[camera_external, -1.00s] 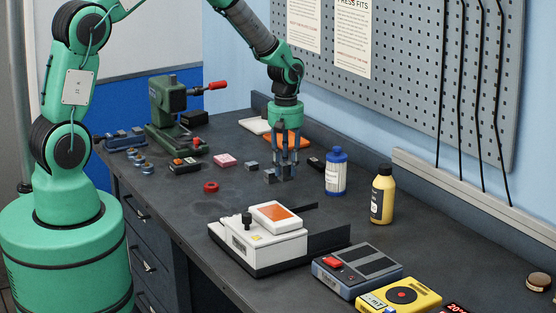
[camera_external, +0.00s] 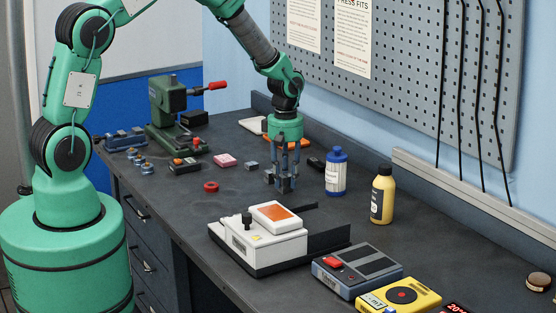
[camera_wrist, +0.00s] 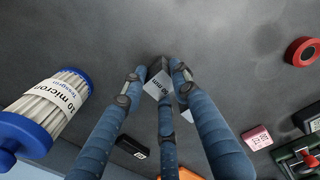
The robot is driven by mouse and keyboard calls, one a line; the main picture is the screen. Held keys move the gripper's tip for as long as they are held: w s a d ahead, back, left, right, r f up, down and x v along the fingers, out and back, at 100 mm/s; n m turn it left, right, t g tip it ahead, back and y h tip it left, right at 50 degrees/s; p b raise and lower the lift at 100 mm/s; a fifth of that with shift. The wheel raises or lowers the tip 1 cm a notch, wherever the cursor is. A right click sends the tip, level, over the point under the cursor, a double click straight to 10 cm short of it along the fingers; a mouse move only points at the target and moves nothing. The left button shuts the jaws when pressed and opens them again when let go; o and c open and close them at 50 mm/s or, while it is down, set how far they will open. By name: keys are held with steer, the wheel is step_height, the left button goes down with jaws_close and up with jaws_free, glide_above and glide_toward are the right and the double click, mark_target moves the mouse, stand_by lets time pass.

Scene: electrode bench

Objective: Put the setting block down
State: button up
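The setting block (camera_wrist: 157,82) is a small grey block with a pale face marked in mm. It sits between the fingertips of my gripper (camera_wrist: 156,78) in the wrist view, and the fingers press in around it. In the external view, my gripper (camera_external: 283,183) points straight down at the bench top, right of the red ring and left of the blue-capped bottle. The block shows as a dark shape between its fingertips, at or very near the surface; I cannot tell whether it touches. Another grey block (camera_wrist: 186,115) is partly hidden behind a finger.
A blue-capped bottle (camera_external: 336,173) stands close on the right. A red ring (camera_external: 211,187), a small grey block (camera_external: 251,166) and a pink box (camera_external: 225,160) lie to the left. A white device (camera_external: 262,240) is in front. Bare bench lies between it and my gripper.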

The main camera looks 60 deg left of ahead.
mark_target(285, 175)
steer(key=o, duration=0.3)
steer(key=shift+r, duration=0.1)
step_height(285, 175, up, 12)
steer(key=shift+r+p, duration=0.1)
steer(key=shift+p, duration=0.55)
stand_by(0.8)
